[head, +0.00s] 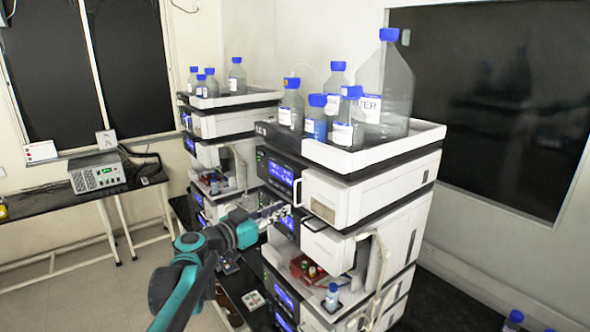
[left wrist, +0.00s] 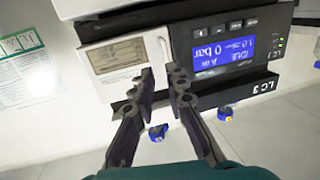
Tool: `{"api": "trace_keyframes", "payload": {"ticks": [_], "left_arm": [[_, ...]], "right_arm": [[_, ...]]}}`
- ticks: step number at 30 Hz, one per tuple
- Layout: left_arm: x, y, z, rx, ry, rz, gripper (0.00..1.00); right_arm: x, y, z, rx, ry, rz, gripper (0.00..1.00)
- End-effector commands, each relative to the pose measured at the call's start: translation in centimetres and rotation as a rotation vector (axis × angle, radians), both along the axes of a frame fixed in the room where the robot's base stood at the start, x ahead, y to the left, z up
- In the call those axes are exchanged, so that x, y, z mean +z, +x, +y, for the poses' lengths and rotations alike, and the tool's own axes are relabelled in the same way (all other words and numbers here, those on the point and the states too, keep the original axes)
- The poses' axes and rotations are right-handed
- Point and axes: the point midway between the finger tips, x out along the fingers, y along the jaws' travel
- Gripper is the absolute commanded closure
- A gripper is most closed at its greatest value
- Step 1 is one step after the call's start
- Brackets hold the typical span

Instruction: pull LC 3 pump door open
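In the left wrist view, a dark module with a lit blue screen carries the label LC 3 (left wrist: 264,87). Beside it on the left is a pale door panel (left wrist: 125,60) with a beige plate; a slim handle (left wrist: 163,44) seems to stand near its right edge. My left gripper (left wrist: 162,73) is open, its two dark fingers apart with a narrow gap, its tips just short of the panel and handle. In the head view my left gripper (head: 284,211) reaches the front of the nearer column, beside the white doors (head: 322,200). My right gripper is not seen.
Several blue-capped bottles (head: 336,84) stand in the white tray (head: 425,136) on the nearer column. A second column (head: 225,122) stands behind to the left. A grey instrument (head: 97,174) sits on the left side bench. Open floor lies at the lower left.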

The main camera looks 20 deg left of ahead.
Motion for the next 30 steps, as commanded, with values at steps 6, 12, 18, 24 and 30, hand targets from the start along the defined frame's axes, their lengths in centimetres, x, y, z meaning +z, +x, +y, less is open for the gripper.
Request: {"api": "trace_keyframes", "payload": {"ticks": [6, 12, 18, 24, 30], "left_arm": [[1.9, 1.6, 0.7, 0.013, -0.001, -0.042, 0.86], [1.8, 4.5, -0.9, 0.010, -0.001, -0.041, 0.86], [1.8, 6.9, -2.1, 0.012, -0.001, -0.041, 0.86], [1.7, 7.7, -2.5, 0.013, -0.001, -0.041, 0.86], [1.7, 7.7, -2.5, 0.013, -0.001, -0.040, 0.89]], "right_arm": [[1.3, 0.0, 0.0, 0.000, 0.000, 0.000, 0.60], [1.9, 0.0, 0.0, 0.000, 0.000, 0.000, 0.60], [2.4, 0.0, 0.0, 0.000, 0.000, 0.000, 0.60], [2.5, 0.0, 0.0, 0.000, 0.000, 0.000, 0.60], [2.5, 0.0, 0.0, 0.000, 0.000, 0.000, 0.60]]}}
